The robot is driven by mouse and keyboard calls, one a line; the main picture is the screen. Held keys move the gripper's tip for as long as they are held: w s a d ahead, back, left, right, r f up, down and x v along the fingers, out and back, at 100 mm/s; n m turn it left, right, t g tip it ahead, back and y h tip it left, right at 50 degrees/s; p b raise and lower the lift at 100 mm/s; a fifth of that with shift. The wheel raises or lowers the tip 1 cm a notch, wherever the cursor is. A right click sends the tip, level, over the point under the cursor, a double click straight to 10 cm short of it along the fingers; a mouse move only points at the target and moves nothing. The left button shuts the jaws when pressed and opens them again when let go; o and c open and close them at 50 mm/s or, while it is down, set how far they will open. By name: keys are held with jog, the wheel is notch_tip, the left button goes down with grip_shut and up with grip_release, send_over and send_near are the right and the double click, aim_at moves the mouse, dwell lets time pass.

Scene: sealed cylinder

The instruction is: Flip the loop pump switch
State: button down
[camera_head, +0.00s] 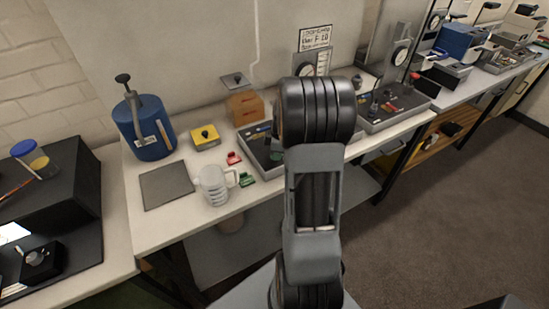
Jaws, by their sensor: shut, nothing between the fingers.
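I cannot tell for sure which thing is the loop pump switch; no label naming it is readable. A small black box with a pale lever-like part (42,260) sits at the lower left, in front of a larger black case.
On the white bench (150,226) stand a blue canister (143,128), a grey flat plate (166,186), a clear jug (214,185), small red (234,158) and green (246,180) pieces, and a wooden box (245,107). The black case (85,215) fills the left. Open floor (440,210) lies at right.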

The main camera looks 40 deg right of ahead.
jog(key=shift+r, duration=0.15)
jog(key=shift+r+p, duration=2.2)
jog(key=shift+r, duration=1.25)
